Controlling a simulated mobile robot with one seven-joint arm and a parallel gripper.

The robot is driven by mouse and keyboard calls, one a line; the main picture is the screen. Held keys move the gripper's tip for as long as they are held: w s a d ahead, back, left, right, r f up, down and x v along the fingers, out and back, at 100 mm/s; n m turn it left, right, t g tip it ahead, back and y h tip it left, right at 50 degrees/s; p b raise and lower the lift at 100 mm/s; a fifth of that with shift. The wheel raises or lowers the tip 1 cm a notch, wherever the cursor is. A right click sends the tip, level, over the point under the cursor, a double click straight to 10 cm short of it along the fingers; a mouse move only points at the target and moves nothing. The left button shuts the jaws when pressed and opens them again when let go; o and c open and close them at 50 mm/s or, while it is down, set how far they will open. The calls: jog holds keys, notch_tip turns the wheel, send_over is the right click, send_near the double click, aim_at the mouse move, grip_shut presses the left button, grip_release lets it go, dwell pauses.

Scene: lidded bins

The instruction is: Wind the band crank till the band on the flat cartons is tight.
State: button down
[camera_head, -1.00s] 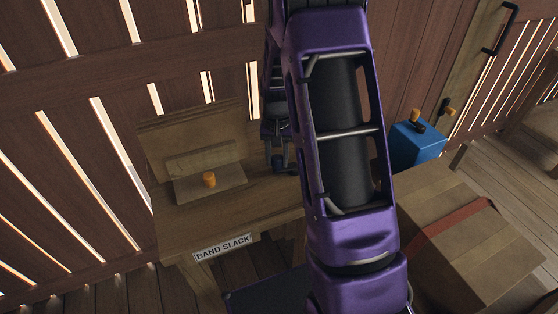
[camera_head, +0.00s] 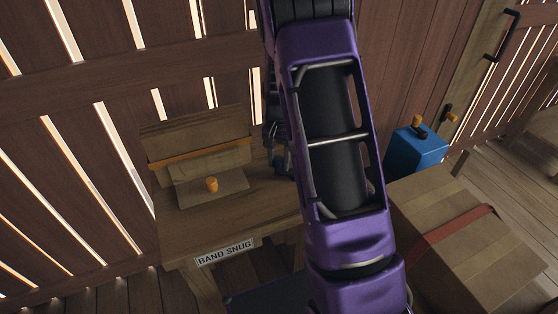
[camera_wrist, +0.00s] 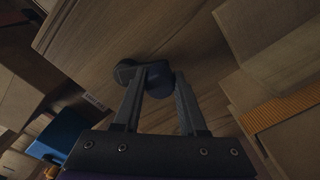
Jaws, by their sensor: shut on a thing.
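The flat cartons (camera_head: 190,135) lean at the back of a wooden bench, with an orange band (camera_head: 200,153) running straight across them. The band (camera_wrist: 285,108) also shows at the right of the wrist view. A sign on the bench front (camera_head: 225,252) reads BAND SNUG. In the wrist view my gripper (camera_wrist: 159,82) is shut on the dark band crank (camera_wrist: 158,84), its fingers either side of the handle. The rest of the crank is dark and hard to make out. In the head view my arm hides most of the gripper and crank.
A small orange knob (camera_head: 211,184) sits on a flap in front of the cartons. A blue box (camera_head: 419,147) with an orange-tipped handle stands at right, behind a large red-strapped carton (camera_head: 465,240). A slatted wall closes the back.

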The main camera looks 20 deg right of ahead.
jog(key=shift+c, duration=2.3)
grip_release()
notch_tip(320, 180, up, 18)
jog(key=p, duration=0.2)
jog(key=shift+f, duration=0.25)
